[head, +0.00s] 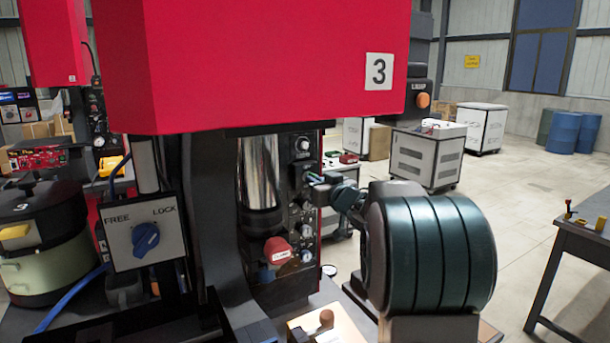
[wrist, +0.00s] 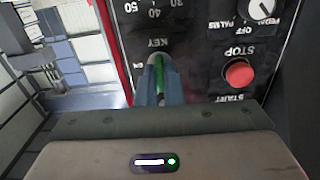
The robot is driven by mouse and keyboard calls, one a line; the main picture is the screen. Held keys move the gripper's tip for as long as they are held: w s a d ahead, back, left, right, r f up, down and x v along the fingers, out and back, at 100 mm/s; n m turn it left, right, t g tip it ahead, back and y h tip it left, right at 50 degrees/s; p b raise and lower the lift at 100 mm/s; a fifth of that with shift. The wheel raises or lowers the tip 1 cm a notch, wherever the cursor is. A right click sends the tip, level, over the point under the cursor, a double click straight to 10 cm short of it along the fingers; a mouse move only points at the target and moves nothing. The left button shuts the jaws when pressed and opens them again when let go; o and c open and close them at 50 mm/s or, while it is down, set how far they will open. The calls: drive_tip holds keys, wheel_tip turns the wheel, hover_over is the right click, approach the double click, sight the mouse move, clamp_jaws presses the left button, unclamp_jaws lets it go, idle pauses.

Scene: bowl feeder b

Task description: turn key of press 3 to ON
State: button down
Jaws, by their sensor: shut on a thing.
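Press 3 (head: 260,60) stands in front of me with a red head and a number plate. Its dark control panel (wrist: 200,50) shows upside down in the wrist view. The key (wrist: 159,72) has a green grip and sits at the panel's KEY label. My gripper (wrist: 158,80) is shut on the key; its fingers lie on both sides of it. In the head view my gripper (head: 318,185) reaches the panel from the right. There the key itself is hidden, and the lettering around it is mostly covered.
A red STOP button (wrist: 239,73) and a selector knob (wrist: 262,9) are close to my gripper on the panel. A FREE/LOCK box (head: 143,225) with a blue knob is at the left. A dark table (head: 575,245) stands at the right, with open floor beyond.

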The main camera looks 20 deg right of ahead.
drive_tip(key=shift+r+m+p, duration=0.1)
drive_tip(key=shift+m+p, duration=2)
drive_tip(key=shift+p, duration=0.45)
drive_tip(key=shift+m, duration=0.3)
drive_tip(key=shift+m+p, duration=0.3)
drive_tip(key=shift+p, duration=0.45)
drive_tip(key=shift+m+p, duration=0.9)
drive_tip(key=shift+p, duration=0.15)
drive_tip(key=shift+m+p, duration=0.6)
drive_tip(key=shift+m, duration=0.7)
